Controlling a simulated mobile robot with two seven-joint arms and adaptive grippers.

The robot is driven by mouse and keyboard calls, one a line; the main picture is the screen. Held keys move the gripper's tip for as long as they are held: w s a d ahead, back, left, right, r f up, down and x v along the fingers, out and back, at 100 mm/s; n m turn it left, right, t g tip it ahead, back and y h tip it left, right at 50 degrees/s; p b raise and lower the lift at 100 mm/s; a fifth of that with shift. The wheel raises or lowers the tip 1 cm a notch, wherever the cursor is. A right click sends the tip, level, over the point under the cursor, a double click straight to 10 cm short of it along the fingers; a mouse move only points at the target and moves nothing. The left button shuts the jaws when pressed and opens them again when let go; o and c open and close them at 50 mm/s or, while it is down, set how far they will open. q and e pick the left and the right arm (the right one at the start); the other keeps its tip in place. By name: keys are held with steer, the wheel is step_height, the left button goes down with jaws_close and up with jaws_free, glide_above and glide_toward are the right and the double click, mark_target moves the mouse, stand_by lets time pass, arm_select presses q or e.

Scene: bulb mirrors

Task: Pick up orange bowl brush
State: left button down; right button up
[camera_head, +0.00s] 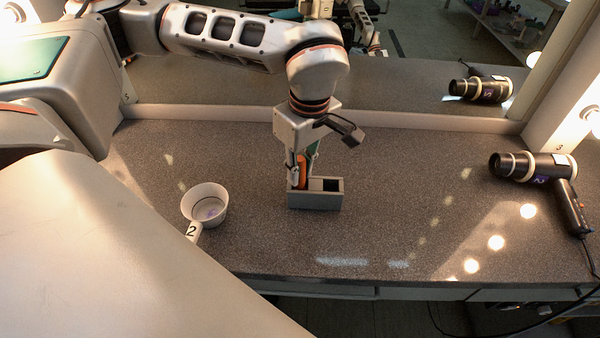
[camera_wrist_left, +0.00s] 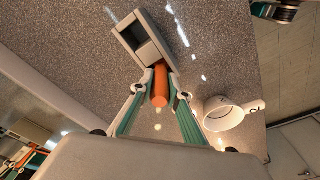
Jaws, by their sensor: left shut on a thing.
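The orange bowl brush (camera_head: 301,172) stands in one compartment of a grey rectangular holder (camera_head: 315,201) on the speckled counter. Its lower part is hidden inside the holder. My left gripper (camera_head: 304,168) points down over the holder, with its fingers around the orange handle. In the left wrist view, the orange handle (camera_wrist_left: 160,86) is between the two green-sided fingertips (camera_wrist_left: 155,88), and the gripper is shut on it. The holder (camera_wrist_left: 142,38) shows just beyond it, with an open dark compartment beside the brush. My right gripper is not in view.
A white handled cup (camera_head: 205,203) marked 2 stands to the left of the holder. A black hair dryer (camera_head: 535,167) lies at the right, its cord hanging over the edge. A mirror (camera_head: 430,60) runs along the back. The counter right of the holder is clear.

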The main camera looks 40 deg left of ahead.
arm_select(q)
step_height(320, 180, up, 20)
steer(key=p, duration=0.2)
stand_by(0.4)
